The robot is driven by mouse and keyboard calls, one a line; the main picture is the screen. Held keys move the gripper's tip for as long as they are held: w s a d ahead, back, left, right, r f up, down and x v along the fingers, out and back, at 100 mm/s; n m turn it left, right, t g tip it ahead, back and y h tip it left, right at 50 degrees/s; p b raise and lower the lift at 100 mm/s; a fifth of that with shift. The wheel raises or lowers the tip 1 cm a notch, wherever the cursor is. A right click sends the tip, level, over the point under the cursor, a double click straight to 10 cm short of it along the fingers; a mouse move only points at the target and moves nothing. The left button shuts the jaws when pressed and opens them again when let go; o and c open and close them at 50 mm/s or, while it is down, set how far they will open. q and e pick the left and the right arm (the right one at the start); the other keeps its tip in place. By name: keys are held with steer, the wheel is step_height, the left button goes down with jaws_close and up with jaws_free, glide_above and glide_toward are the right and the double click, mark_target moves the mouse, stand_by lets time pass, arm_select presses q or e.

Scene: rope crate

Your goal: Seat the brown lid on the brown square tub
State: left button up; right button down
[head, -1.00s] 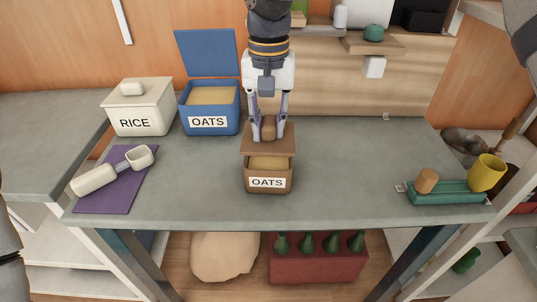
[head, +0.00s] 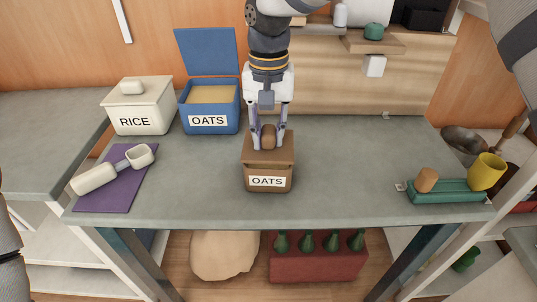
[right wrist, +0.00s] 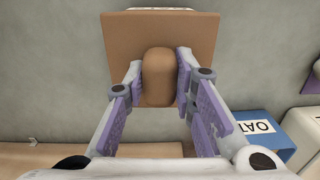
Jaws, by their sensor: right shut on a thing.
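The brown lid (head: 284,148) lies flat over the brown square tub (head: 269,186), which has an OATS label on its front. The lid covers the tub's opening, and its front edge lines up with the front rim. I cannot tell whether the lid touches the rim all round. My right gripper (head: 269,142) comes down from above and is shut on the lid's rounded knob. In the right wrist view, the fingers (right wrist: 159,85) hold the knob from both sides, and the lid (right wrist: 205,35) hides nearly all of the tub. My left gripper is out of view.
On the grey counter (head: 345,170) stand a blue open OATS bin (head: 228,122) and a cream RICE canister (head: 155,108). A scoop (head: 95,178) lies on a purple mat (head: 113,203). A green tray (head: 440,197) with a yellow cup (head: 487,172) is at the right. The counter between is clear.

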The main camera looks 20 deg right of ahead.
steer(key=shift+f, duration=0.85)
stand_by(0.7)
steer(key=c, duration=1.2)
jaws_free()
steer(key=shift+c, duration=0.2)
steer(key=shift+c, duration=1.1)
steer(key=shift+c, duration=0.7)
steer(key=o, duration=0.6)
